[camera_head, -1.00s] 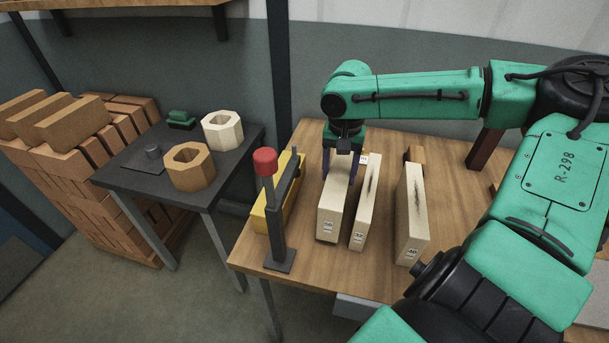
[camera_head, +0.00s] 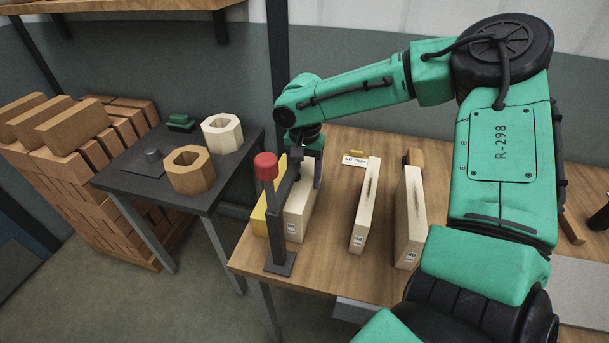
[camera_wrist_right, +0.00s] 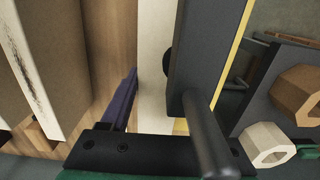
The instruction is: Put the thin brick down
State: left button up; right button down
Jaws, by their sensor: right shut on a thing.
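My right gripper (camera_head: 308,165) is shut on a pale brick (camera_head: 298,218), the leftmost of three on the wooden table. The brick stands on edge beside a yellow block (camera_head: 259,222), behind a dark post with a red knob (camera_head: 265,166). I cannot tell whether its underside touches the table or whether it touches the yellow block. In the wrist view the held brick (camera_wrist_right: 154,70) is a pale strip between a purple finger and the dark post. The other finger is hidden. My left gripper is not in view.
Two more pale bricks stand to the right: a narrow middle one (camera_head: 364,205) and another (camera_head: 410,220). A small label (camera_head: 354,160) lies behind them. The wooden table (camera_head: 333,240) is bare between the held and middle bricks. A dark side table (camera_head: 128,181) holds hollow blocks.

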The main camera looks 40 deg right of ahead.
jog(key=shift+d, duration=0.15)
jog(key=shift+c, duration=0.6)
grip_release()
jog(key=shift+s+f, duration=0.1)
jog(key=shift+r, duration=0.2)
notch_tip(320, 180, up, 12)
